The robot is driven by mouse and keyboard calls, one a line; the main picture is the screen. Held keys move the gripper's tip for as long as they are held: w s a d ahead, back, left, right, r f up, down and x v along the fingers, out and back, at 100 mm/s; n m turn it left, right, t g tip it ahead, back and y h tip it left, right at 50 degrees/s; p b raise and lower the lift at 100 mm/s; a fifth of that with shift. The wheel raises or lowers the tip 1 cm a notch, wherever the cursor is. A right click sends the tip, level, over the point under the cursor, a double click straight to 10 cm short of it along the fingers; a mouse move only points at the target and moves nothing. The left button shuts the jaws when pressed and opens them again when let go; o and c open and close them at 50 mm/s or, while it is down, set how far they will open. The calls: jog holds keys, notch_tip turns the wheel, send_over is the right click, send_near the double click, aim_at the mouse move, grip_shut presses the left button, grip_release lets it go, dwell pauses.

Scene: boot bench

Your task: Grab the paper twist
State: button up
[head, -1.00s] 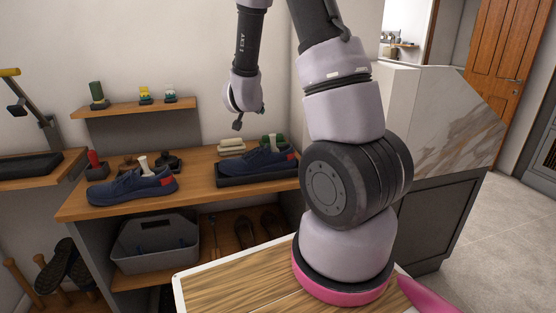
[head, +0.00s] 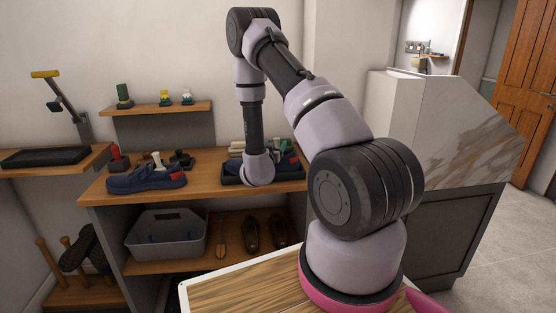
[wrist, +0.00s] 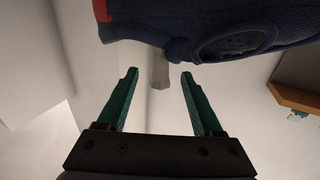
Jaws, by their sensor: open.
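A pale paper twist (wrist: 160,68) sticks out of the opening of a navy shoe (wrist: 225,28) in the wrist view, which appears upside down. My gripper (wrist: 160,74) is open, with its two green fingers on either side of the twist's free end in the picture. I cannot tell how far apart in depth they are; no contact shows. In the head view my wrist covers much of the right navy shoe (head: 286,164), and the fingers are hidden behind it.
The right shoe stands on a dark tray (head: 290,178) on the wooden bench (head: 210,178). Another navy shoe (head: 140,180) with a white piece in it stands left. A small shelf (head: 140,108) is on the wall. A grey bin (head: 165,236) sits below.

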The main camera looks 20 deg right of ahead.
jog(key=shift+x, duration=2.9)
jog(key=shift+r, duration=0.15)
grip_shut()
